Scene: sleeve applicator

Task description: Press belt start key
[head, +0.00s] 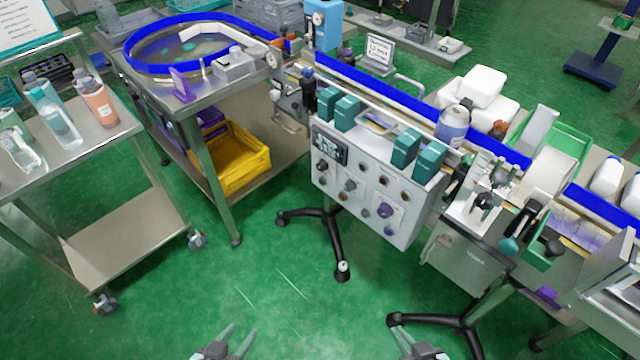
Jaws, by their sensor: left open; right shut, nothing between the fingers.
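The white control box (398,229) stands under the conveyor in the middle of the head view, on a black-footed stand. Its front carries a dark display (329,147) at upper left, several small dark round keys and a larger purple knob (385,210) at lower right. The key labels are too small to read, so I cannot tell which is the belt start key. My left gripper (240,335) is open and empty at the bottom edge. My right gripper (420,345) is shut and empty at the bottom edge, right of it. Both are well apart from the box.
Teal cartons (347,107) stand on top of the box, below the blue-railed conveyor (390,92). A steel labelling unit (466,262) is to the right. A bottle cart (125,225) and a turntable bench holding a yellow crate (240,175) are at left. Green floor before the box is mostly clear.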

